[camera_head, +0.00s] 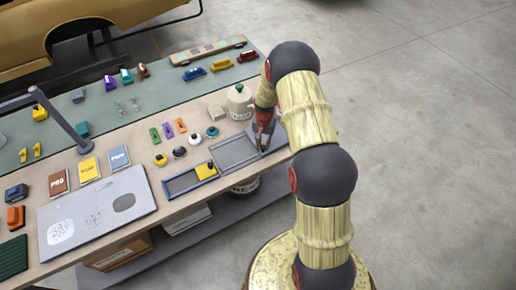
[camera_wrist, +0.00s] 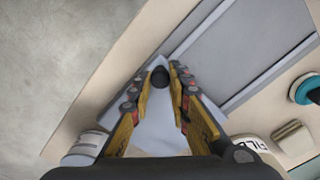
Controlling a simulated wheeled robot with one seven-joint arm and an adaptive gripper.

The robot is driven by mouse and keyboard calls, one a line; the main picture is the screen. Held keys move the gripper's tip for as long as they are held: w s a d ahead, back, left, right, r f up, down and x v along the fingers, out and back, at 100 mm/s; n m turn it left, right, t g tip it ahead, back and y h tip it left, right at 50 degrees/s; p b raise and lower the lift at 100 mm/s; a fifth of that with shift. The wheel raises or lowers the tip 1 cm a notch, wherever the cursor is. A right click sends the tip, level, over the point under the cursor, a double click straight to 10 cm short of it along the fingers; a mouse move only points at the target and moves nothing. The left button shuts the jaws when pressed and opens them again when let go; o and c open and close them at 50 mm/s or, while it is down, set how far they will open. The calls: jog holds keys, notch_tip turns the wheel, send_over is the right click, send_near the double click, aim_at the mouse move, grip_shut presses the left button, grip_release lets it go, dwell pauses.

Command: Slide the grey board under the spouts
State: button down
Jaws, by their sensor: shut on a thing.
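My gripper (camera_head: 262,148) is at the right end of the bench, pointing down. In the wrist view, its fingertips (camera_wrist: 168,76) are closed around a small black knob (camera_wrist: 159,77). The knob appears to stand on a pale grey board (camera_wrist: 158,132) beneath the fingers. Beside it is a grey framed panel (camera_wrist: 222,52) with lighter rails, which also shows in the head view (camera_head: 234,153). I cannot tell whether board and panel are joined. A pale canister (camera_head: 240,101) stands behind the gripper; its lettering shows in the wrist view. I cannot make out any spouts clearly.
A dark-framed tray (camera_head: 181,184) with a yellow block (camera_head: 206,170) lies left of the panel. Round-topped pieces (camera_head: 212,131) and coloured bars stand behind it. A large grey plate (camera_head: 92,215) lies further left. Open floor (camera_head: 420,120) is to the right.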

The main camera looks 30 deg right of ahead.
jog(key=shift+w+d+r, duration=0.1)
jog(key=shift+d, duration=0.1)
jog(key=c, duration=2.1)
grip_release()
jog(key=shift+o, duration=1.3)
jog(key=shift+d, duration=0.15)
jog(key=shift+o, duration=1)
notch_tip(320, 180, up, 12)
